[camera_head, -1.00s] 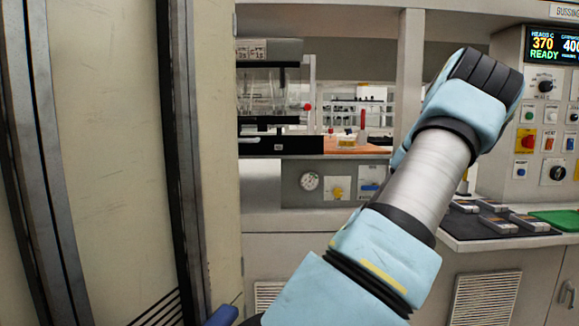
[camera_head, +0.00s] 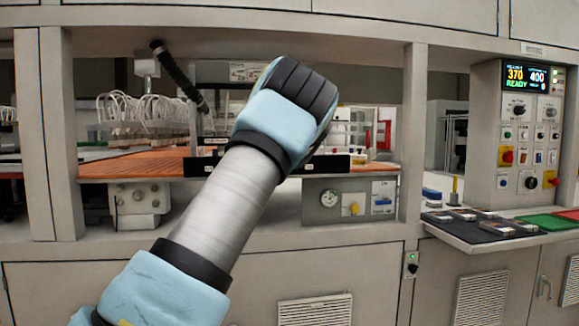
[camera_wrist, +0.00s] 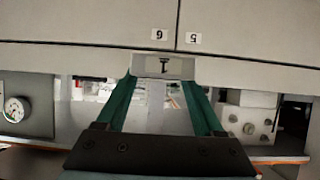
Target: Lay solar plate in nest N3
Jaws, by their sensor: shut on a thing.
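In the wrist view, my gripper (camera_wrist: 162,82) has its two green fingers closed on a small flat grey piece with a dark mark (camera_wrist: 163,66), which I take to be the solar plate. It is held at the fingertips, in front of the machine's pale panels. In the head view my arm hides the gripper and the held piece. No nest marked N3 can be made out in either view.
A dark mat (camera_head: 458,233) with several small plates lies on the right shelf, beside a green tray (camera_head: 547,222) and a red one (camera_head: 570,214). A control panel (camera_head: 530,135) stands above. An orange work surface (camera_head: 130,167) with cables lies in the left bay, between pale posts.

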